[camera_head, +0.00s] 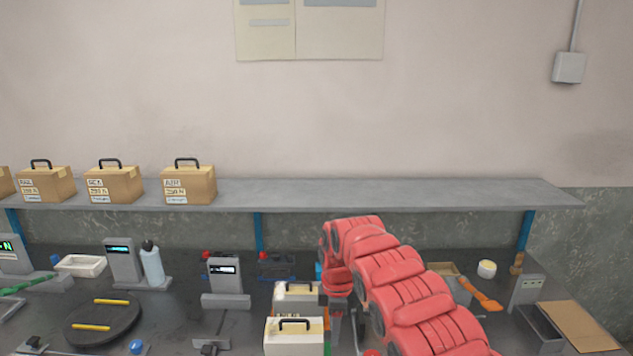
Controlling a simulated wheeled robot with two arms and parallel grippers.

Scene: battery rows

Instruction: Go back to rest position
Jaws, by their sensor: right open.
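My right arm reaches in from the lower right, red and bent over the bench. Its gripper (347,328) points down just to the right of a cream battery box (292,341) with a black handle. The gripper is open, with nothing seen between its fingers. Any contact with the box cannot be told. A second, similar box (299,292) stands behind the first, partly hidden. Three brown battery boxes with black handles, the left (46,185), middle (113,184) and right one (188,184), stand on the shelf, and part of another shows at the left edge. My left gripper is not in view.
The grey shelf (400,193) is bare on its right half. The dark bench (172,318) carries grey meters, a bottle (152,265), a white tray (82,265), a round black plate (103,317), an orange-handled tool (480,294) and a cardboard sheet (580,326).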

